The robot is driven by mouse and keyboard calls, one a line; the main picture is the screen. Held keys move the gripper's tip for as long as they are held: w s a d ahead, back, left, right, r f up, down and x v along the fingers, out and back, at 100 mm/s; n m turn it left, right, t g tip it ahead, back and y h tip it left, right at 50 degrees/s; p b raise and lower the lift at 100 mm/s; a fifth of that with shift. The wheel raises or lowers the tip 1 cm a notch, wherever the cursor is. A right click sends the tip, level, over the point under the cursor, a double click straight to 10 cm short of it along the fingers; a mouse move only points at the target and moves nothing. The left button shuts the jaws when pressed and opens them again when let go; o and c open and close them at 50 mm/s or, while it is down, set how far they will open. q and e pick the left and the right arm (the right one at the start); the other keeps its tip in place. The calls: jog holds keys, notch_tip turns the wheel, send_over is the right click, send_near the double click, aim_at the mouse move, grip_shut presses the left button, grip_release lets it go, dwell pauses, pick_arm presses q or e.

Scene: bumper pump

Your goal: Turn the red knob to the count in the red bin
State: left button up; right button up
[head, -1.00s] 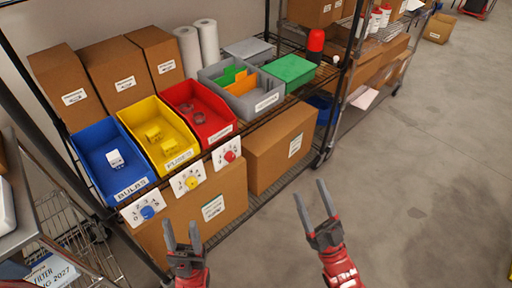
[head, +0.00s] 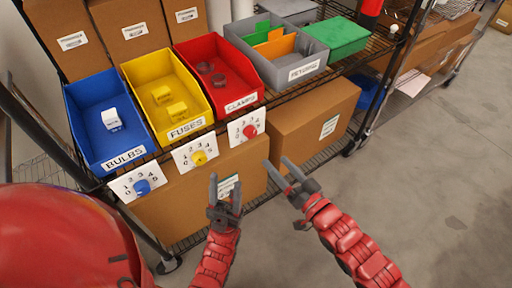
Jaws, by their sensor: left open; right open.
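The red knob (head: 250,131) sits on a white numbered dial card below the red bin (head: 250,81) on the shelf front. The red bin is labelled CLAMPS and holds two dark ring-shaped clamps (head: 211,74). My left gripper (head: 226,184) is open and empty, below and left of the red knob, in front of the cardboard box under the shelf. My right gripper (head: 283,170) is open and empty, below and right of the red knob. Neither gripper touches the knob. The knob's exact setting is too small to read.
The yellow bin (head: 162,134) with yellow fuses and the blue bin (head: 92,151) with a white bulb box stand left, above a yellow knob (head: 198,158) and a blue knob (head: 142,187). A grey divided bin (head: 288,82) and green box (head: 335,38) stand right. Open floor lies at right.

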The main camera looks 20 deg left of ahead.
aim_at(252, 135)
jog(key=b+x, duration=0.1)
jog(key=x, duration=1)
jog(key=shift+r, duration=0.1)
grip_shut()
